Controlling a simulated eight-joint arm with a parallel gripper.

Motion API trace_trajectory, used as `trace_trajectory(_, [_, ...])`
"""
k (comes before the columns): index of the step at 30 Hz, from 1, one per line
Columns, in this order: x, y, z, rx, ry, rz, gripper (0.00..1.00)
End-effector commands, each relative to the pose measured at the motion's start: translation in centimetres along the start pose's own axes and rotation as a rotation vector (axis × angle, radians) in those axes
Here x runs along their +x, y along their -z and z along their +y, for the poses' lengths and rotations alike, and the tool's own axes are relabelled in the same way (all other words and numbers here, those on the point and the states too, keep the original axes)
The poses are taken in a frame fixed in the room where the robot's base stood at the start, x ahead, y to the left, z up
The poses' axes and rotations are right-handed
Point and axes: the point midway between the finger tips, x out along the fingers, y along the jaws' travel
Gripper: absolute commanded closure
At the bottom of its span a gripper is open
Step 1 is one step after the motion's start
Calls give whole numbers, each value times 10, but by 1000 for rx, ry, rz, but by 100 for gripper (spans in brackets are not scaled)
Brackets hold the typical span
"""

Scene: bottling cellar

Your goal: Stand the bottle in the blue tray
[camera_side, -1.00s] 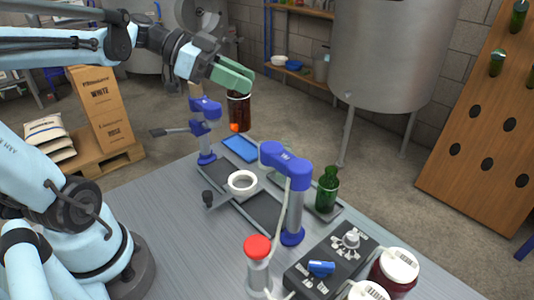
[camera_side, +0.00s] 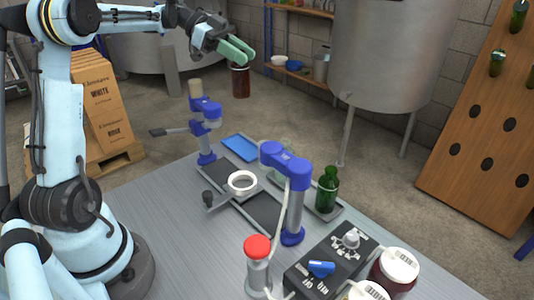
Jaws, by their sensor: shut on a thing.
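My gripper (camera_side: 237,50), with green fingers, is high at the upper middle and shut on a dark brown bottle (camera_side: 240,82). The bottle hangs roughly upright below the fingers, and its top is hidden by them. The blue tray (camera_side: 240,147) lies flat on the far side of the table and looks empty. The held bottle is well above the tray's level in the picture and apart from it. A green bottle (camera_side: 327,192) stands upright in a grey tray (camera_side: 330,214) to the right.
A blue-topped post (camera_side: 286,163) and a blue clamp-like fixture (camera_side: 205,118) rise from the table. A white ring (camera_side: 242,183) sits between them. A red-capped post (camera_side: 258,250), a black control box (camera_side: 332,265) and white-lidded jars (camera_side: 396,266) occupy the front. The left tabletop is clear.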

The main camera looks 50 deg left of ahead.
Motion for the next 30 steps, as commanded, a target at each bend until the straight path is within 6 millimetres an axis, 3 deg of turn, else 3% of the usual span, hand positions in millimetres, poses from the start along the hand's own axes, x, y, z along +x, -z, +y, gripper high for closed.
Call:
trace_trajectory(3, [-5, -13, -13, 14, -28, 4, 100])
trace_trajectory(9, [15, -50, -10, 12, -25, 4, 100])
trace_trajectory(17, [30, -79, -11, 12, -25, 4, 100])
trace_trajectory(24, [48, -116, -11, 12, -24, 4, 100])
trace_trajectory(30, [55, -132, -11, 12, -24, 4, 100])
